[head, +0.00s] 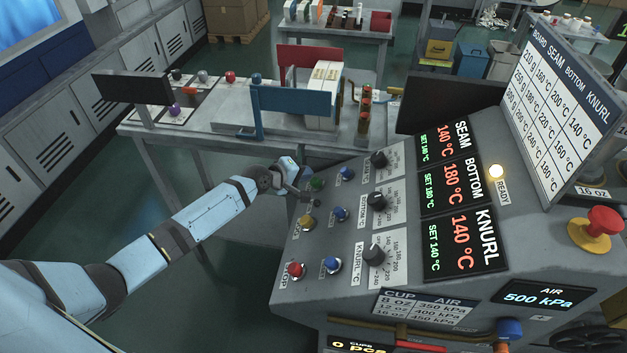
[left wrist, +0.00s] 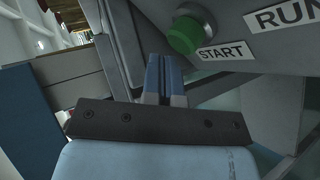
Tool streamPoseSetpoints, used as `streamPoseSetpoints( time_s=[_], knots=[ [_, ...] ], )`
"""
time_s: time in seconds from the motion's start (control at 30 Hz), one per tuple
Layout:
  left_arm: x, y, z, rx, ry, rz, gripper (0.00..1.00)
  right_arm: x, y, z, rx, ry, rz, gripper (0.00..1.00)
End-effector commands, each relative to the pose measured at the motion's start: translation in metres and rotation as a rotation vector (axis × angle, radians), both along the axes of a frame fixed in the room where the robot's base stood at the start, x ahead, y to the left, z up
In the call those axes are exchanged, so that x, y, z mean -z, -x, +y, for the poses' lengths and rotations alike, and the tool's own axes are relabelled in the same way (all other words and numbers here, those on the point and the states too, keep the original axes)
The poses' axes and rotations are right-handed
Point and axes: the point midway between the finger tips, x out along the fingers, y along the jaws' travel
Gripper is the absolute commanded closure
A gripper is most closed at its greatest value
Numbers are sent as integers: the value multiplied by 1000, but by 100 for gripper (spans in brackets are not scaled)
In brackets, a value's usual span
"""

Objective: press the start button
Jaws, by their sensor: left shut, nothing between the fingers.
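The green start button (head: 317,184) is at the far left corner of the sloped control panel (head: 325,225). In the left wrist view the green button (left wrist: 184,36) sticks out of the grey panel beside a START label (left wrist: 221,51). My left gripper (head: 303,187) is at the panel's left edge, close to the button. In the left wrist view its blue fingertips (left wrist: 164,72) are together and empty, just below the button in the picture. A gap to the button shows there; I cannot tell its depth. My right gripper is not in view.
Yellow (head: 307,221), red (head: 295,269) and several blue buttons stand nearby, with black knobs (head: 377,201) to their right. The READY lamp (head: 497,171) is lit. A red emergency button (head: 604,220) is at the far right. A workbench (head: 205,128) stands behind.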

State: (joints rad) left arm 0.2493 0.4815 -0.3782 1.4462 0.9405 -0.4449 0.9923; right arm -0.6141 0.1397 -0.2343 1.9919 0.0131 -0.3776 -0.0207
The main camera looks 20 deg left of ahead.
Motion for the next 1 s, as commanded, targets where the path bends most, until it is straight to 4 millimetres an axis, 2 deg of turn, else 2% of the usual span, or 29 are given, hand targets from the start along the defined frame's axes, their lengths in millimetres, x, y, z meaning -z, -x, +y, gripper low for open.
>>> streamPoseSetpoints(
  time_s=[1.0],
  knots=[
    [7, -2, -5, 0, 0, 0, 100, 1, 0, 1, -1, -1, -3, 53]
  ],
)
